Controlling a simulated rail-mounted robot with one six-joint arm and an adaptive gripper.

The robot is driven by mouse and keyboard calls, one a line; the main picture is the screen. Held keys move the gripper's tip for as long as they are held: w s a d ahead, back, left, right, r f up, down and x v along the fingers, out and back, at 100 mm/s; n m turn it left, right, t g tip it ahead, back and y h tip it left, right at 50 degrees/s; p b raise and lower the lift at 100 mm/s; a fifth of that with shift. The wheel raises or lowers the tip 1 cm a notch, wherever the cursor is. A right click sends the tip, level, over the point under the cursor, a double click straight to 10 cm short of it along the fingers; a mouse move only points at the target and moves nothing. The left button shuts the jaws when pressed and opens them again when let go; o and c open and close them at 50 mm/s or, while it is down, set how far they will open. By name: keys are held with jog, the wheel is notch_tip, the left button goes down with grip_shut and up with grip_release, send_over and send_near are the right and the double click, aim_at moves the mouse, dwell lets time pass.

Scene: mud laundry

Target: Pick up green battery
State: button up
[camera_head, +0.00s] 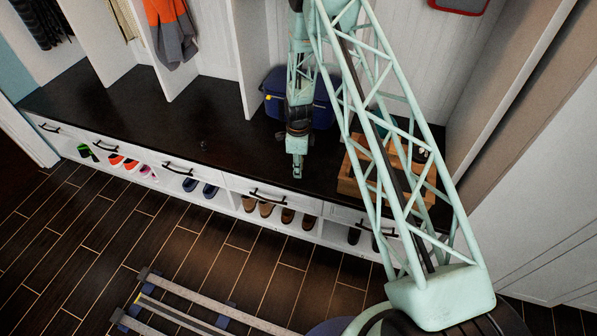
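I cannot make out a green battery for certain. A small dark object (203,145) lies on the black bench top (120,105), left of my gripper; it is too small to identify. My gripper (297,172) hangs pointing down over the front part of the bench, right of that object. Its fingers are too small to show whether they are open or shut, and I see nothing clearly held. My lattice arm hides part of the bench on the right.
A wooden crate (349,187) with items in it stands on the bench at the right, partly behind my arm. A blue bin (274,88) stands behind my gripper. White dividers (255,50) split the bench back. Shoes fill the shelf below. The bench's left part is clear.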

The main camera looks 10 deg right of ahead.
jog(key=c, duration=0.5)
jog(key=shift+r, duration=0.15)
jog(key=shift+r+p, duration=0.45)
jog(key=shift+r, duration=1.05)
jog(key=shift+s+r, duration=0.2)
jog(key=s+d+r+p, duration=0.1)
jog(key=s+d, duration=0.1)
jog(key=s, duration=1.3)
jog(key=shift+s+d+r+p, duration=0.15)
jog(key=shift+s+d+p, duration=0.1)
jog(key=shift+d+p, duration=0.1)
